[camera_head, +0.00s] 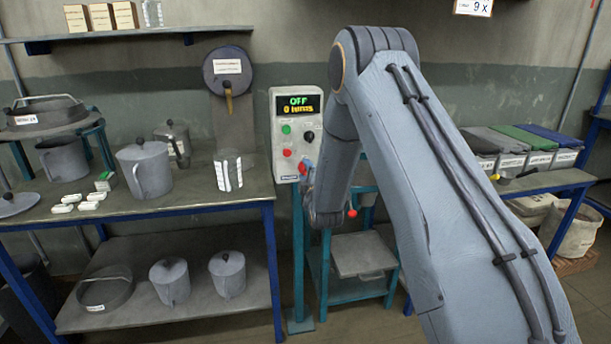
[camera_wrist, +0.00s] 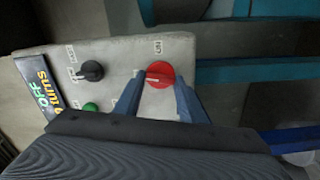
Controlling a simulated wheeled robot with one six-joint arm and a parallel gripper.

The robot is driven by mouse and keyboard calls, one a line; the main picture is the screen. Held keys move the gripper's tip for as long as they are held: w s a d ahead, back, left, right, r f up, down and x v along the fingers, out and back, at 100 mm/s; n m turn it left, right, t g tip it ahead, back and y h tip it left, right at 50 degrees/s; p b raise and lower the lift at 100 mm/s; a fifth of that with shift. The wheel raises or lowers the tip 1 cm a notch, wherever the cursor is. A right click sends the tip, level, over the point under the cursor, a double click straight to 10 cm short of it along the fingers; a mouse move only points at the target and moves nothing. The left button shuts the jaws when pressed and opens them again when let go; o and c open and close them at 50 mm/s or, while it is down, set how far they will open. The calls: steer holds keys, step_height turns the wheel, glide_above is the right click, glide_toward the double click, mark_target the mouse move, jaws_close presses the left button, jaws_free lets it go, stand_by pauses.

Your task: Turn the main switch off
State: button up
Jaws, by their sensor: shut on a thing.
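The control box (camera_head: 284,110) stands on a post right of the left bench, and its display (camera_head: 298,105) reads OFF with a second line about turns. The main switch, a red rotary knob (camera_wrist: 161,70), sits near the box's end with a pale pointer mark; in the head view it shows as a small red spot (camera_head: 304,167). My gripper (camera_wrist: 158,85) reaches the knob with one finger on each side, shut on it. In the head view my arm covers most of the gripper.
The box also carries a black selector knob (camera_wrist: 92,70), a green button (camera_wrist: 90,107) and a red button (camera_head: 287,152). Lidded bins (camera_head: 540,158) stand on the right bench.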

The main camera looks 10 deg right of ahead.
steer(key=shift+f+n+b, duration=0.1)
steer(key=shift+n+b, duration=0.3)
steer(key=shift+n, duration=0.7)
steer(key=o, duration=1)
steer(key=shift+a, duration=0.1)
steer(key=shift+o, duration=0.2)
steer(key=shift+s, duration=0.1)
steer(key=s+b, duration=0.1)
steer(key=s, duration=0.6)
steer(key=shift+s, duration=0.3)
